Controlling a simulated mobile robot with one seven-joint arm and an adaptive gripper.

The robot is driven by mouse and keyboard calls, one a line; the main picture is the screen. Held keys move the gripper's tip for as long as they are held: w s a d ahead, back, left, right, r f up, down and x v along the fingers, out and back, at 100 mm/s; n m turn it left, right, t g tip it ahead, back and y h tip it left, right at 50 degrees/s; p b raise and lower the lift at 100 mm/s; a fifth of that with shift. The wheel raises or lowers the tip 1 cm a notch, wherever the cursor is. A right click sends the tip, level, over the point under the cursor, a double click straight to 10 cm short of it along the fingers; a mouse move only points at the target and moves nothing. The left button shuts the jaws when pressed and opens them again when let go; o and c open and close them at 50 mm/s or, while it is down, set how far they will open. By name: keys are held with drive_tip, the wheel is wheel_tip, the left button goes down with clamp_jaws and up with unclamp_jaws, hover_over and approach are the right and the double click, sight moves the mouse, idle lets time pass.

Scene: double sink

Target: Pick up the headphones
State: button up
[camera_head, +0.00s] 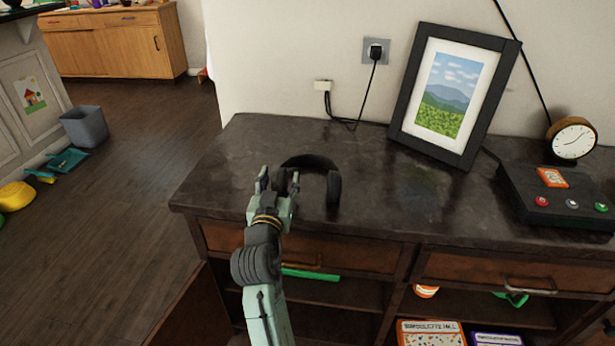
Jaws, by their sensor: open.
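The black headphones (333,188) lie on the dark countertop, left of the middle. Their headband arches at the back and one ear cup shows at the right. The other ear cup is partly hidden behind my gripper. My gripper (271,180) is open at the front left of the headphones, its fingertips close to the left ear cup. I cannot tell whether they touch it. My arm reaches up from the bottom of the view.
A leaning framed picture (452,95), a round clock (572,139) and a black box with buttons (556,199) stand on the counter (400,205) to the right. A wall socket (376,51) with cables is behind. The counter's middle is clear.

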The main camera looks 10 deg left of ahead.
drive_tip(key=shift+w+a, duration=0.2)
drive_tip(key=shift+w, duration=1.25)
drive_tip(key=shift+c, duration=0.3)
clamp_jaws()
drive_tip(key=shift+r, duration=0.1)
